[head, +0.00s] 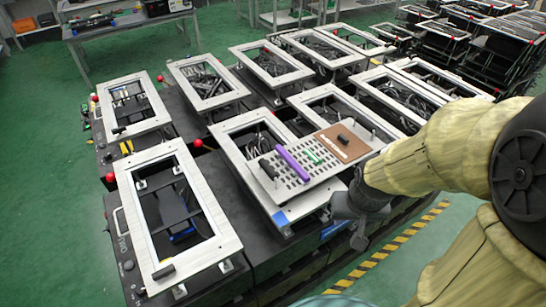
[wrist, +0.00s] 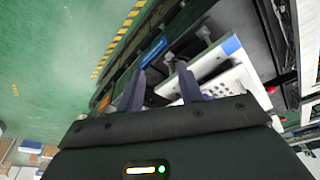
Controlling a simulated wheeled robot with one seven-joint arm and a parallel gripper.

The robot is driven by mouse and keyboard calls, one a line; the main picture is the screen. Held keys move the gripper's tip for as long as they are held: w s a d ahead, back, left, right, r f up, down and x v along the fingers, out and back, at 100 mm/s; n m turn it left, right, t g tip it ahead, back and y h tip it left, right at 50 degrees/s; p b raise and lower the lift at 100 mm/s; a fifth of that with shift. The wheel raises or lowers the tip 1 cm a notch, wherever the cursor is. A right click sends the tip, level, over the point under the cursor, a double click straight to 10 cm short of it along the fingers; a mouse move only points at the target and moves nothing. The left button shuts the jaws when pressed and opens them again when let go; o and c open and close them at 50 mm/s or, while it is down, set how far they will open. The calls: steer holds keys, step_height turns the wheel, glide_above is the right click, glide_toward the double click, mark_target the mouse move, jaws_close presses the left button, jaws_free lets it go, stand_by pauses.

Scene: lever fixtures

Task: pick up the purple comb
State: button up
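The purple comb (head: 292,163) is a long purple bar lying on a white perforated board (head: 318,179) in the head view. A black object (head: 268,168) lies to its left and a small green object (head: 313,157) to its right. My gripper (head: 358,236) hangs to the right of and nearer than the board, apart from the comb. In the wrist view my gripper (wrist: 160,70) has its two dark fingers apart with nothing held between them. The white board's edge shows beside the right finger. The comb cannot be clearly made out there.
A brown tray (head: 361,152) with a black block and a pale item sits at the board's right end. Metal-framed fixtures (head: 184,262) with red knobs fill the area around. Green floor (head: 50,200) is free at left; yellow-black floor tape (head: 395,243) runs at right.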

steer(key=shift+w+a, duration=0.15)
steer(key=shift+w, duration=0.3)
steer(key=shift+s, duration=0.1)
steer(key=shift+o, duration=0.8)
steer(key=w+a+r+n+g+p, duration=0.1)
steer(key=w+a+r+n+p, duration=0.1)
steer(key=w, duration=0.6)
steer(key=w+a+r+n+p, duration=0.2)
steer(key=w+a+r, duration=0.3)
steer(key=w, duration=0.3)
steer(key=w+a+r+n+g+p, duration=0.1)
steer(key=w+a+r+n+p, duration=0.2)
steer(key=w, duration=0.6)
steer(key=shift+a+r+g, duration=0.3)
steer(key=shift+a+r, duration=0.25)
steer(key=shift+a, duration=0.65)
